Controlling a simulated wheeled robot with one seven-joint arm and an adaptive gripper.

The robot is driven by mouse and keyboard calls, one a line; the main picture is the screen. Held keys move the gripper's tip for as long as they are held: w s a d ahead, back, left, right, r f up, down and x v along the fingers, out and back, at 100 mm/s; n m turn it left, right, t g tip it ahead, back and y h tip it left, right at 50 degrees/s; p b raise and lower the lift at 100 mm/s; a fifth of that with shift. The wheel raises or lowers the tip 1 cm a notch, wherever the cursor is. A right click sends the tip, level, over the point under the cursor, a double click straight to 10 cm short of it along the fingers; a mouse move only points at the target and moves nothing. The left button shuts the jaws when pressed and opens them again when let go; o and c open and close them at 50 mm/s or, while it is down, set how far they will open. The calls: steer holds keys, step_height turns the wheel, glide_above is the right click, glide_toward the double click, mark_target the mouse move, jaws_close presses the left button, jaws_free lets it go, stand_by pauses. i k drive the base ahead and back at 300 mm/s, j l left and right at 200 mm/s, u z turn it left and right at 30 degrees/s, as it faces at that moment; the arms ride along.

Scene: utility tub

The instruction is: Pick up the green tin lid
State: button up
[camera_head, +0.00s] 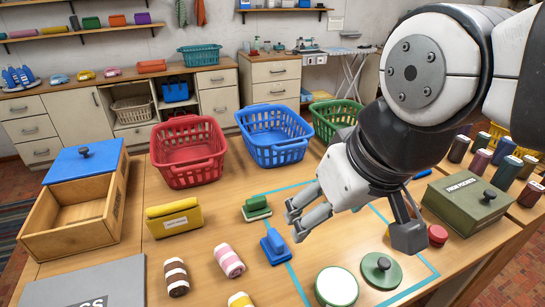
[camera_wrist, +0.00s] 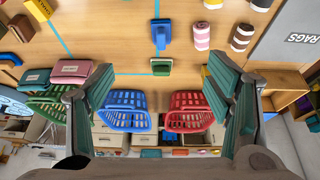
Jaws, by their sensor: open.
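The green tin lid (camera_head: 381,270) is a round green disc with a dark knob on top. It lies on the table at the front, inside a blue-taped outline. To its left, touching or nearly touching, is a round green-rimmed tin (camera_head: 337,287) with a pale round face. My gripper (camera_head: 297,217) is open and empty above the table, up and left of the lid and apart from it. In the wrist view my gripper (camera_wrist: 160,88) shows its two fingers spread wide with nothing between them. The lid does not show in the wrist view.
A green box (camera_head: 465,205) and a red round item (camera_head: 437,235) are right of the lid. Red (camera_head: 188,152) and blue (camera_head: 273,136) baskets stand behind. Striped rolls (camera_head: 229,261) lie left.

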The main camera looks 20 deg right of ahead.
mark_target(380, 270)
steer(key=k+l+z, duration=0.15)
steer(key=k+z, duration=0.35)
steer(key=k, duration=0.15)
steer(key=k+j+z, duration=0.15)
steer(key=z, duration=0.25)
steer(key=k+j+z, duration=0.15)
steer(key=j+z, duration=0.15)
steer(key=z, duration=0.15)
steer(key=k+j+z, duration=0.15)
steer(key=z, duration=0.25)
steer(key=k+j, duration=0.15)
steer(key=k, duration=0.2)
steer(key=k+j, duration=0.2)
steer(key=k+l, duration=0.05)
steer(key=k, duration=0.05)
